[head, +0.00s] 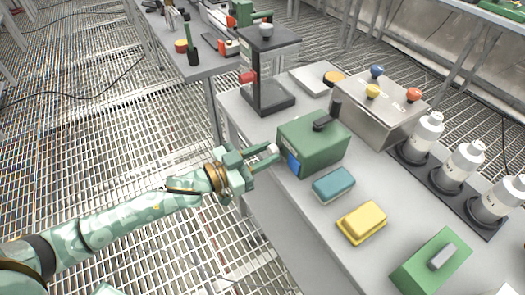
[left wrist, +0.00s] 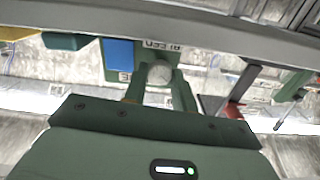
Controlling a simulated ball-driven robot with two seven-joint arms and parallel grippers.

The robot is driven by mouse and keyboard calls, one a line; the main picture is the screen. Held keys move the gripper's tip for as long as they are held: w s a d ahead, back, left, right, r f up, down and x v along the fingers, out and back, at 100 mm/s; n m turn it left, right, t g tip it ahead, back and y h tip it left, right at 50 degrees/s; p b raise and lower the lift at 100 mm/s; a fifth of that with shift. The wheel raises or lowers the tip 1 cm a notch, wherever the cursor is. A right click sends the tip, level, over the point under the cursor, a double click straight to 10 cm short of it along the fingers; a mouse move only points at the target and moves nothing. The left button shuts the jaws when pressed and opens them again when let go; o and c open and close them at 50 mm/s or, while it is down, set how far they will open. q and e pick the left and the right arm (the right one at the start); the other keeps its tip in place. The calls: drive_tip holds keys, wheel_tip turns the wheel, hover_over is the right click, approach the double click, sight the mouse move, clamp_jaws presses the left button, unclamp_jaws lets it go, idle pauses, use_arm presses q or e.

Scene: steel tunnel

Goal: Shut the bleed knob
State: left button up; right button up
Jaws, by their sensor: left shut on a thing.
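The bleed knob (head: 272,149) is a small pale round knob on the front of a green box (head: 318,143), which also has a blue patch on that face and a dark handle on top. My left gripper (head: 269,154) reaches the box front from the left and is shut on the knob. In the left wrist view the knob (left wrist: 160,73) sits between the two green fingers, beside an upside-down label reading BLEED and the blue patch. The fingers hide the knob's sides, and its turn angle cannot be told. My right gripper is not in view.
The box stands on a grey bench (head: 297,190). A teal block (head: 334,184), a yellow block (head: 362,222) and a green block (head: 431,262) lie nearer. A dark press-like stand (head: 268,75) is behind, a steel box (head: 378,108) and white bottles (head: 462,165) to the right. Left is open grating.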

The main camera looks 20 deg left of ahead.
use_arm(q)
drive_tip(key=m+p, duration=0.1)
drive_tip(key=m, duration=0.1)
drive_tip(key=shift+r+m+p, duration=0.2)
drive_tip(key=shift+m+p, duration=0.15)
drive_tip(key=shift+m, duration=0.05)
drive_tip(key=m+p, duration=0.1)
drive_tip(key=m, duration=0.2)
drive_tip(key=shift+f+m, duration=0.1)
drive_tip(key=shift+m, duration=0.2)
drive_tip(key=m+p, duration=0.1)
drive_tip(key=m, duration=0.2)
drive_tip(key=shift+m, duration=0.3)
drive_tip(key=m, duration=0.3)
drive_tip(key=shift+f+m+p, duration=0.15)
drive_tip(key=shift+m+p, duration=0.15)
drive_tip(key=shift+m, duration=0.1)
drive_tip(key=m, duration=0.3)
drive_tip(key=shift+m, duration=0.3)
drive_tip(key=m+b, duration=0.1)
drive_tip(key=m, duration=0.2)
drive_tip(key=shift+f+m, duration=0.1)
drive_tip(key=shift+m, duration=0.2)
drive_tip(key=m+b, duration=0.1)
drive_tip(key=m, duration=0.3)
drive_tip(key=shift+m+b, duration=0.5)
drive_tip(key=shift+m, duration=1.1)
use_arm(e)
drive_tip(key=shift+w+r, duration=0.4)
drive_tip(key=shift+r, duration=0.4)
